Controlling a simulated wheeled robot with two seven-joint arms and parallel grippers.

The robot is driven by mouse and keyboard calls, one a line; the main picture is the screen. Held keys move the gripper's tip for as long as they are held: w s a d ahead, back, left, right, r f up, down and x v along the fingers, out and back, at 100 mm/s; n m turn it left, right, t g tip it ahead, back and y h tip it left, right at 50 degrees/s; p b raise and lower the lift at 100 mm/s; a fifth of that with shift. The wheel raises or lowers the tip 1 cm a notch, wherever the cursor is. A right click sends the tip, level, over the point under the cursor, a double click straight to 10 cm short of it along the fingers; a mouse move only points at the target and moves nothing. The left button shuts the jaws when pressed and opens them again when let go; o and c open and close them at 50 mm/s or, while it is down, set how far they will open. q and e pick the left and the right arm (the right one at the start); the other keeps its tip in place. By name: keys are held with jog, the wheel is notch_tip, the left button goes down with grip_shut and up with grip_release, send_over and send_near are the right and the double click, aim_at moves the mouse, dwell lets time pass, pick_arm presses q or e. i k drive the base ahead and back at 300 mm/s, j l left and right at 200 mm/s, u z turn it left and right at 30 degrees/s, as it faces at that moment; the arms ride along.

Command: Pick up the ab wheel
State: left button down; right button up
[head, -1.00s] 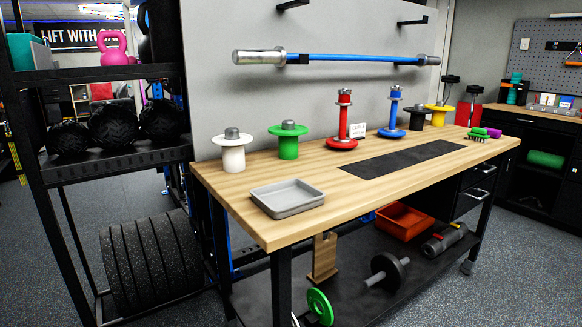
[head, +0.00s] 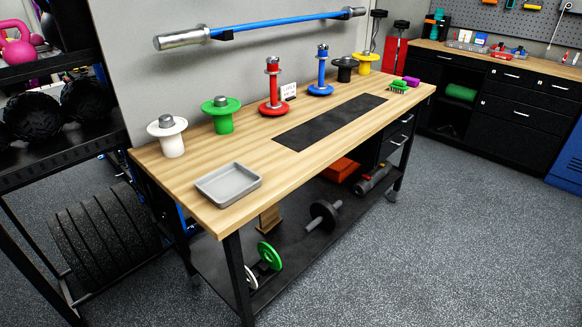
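A dark wheel with a short rod through its middle, which looks like the ab wheel (head: 325,213), lies on the dark lower shelf (head: 290,258) of the workbench in the head view. It is below the wooden top, near the shelf's front side. Its rod sticks out toward both sides. Neither of my grippers is in view.
The wooden bench top (head: 225,170) holds a grey tray (head: 228,184) and several coloured plate posts. A green disc (head: 269,256), a wooden block (head: 269,218) and an orange bin (head: 338,170) share the lower shelf. Bench leg (head: 238,280) stands in front. Floor (head: 450,240) is clear at right.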

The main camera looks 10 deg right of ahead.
aim_at(325, 216)
jog(key=i+l+u, duration=0.15)
jog(key=l, duration=0.2)
jog(key=i+l+u, duration=0.15)
jog(key=l, duration=0.2)
jog(key=i+l+u, duration=0.1)
jog(key=i+l, duration=0.15)
jog(key=i+l+u, duration=0.15)
jog(key=l, duration=0.35)
jog(key=i+l+u, duration=0.15)
jog(key=l, duration=0.25)
jog(key=l+u, duration=0.15)
jog(key=l, duration=0.25)
jog(key=i+l+u, duration=0.1)
jog(key=l, duration=0.35)
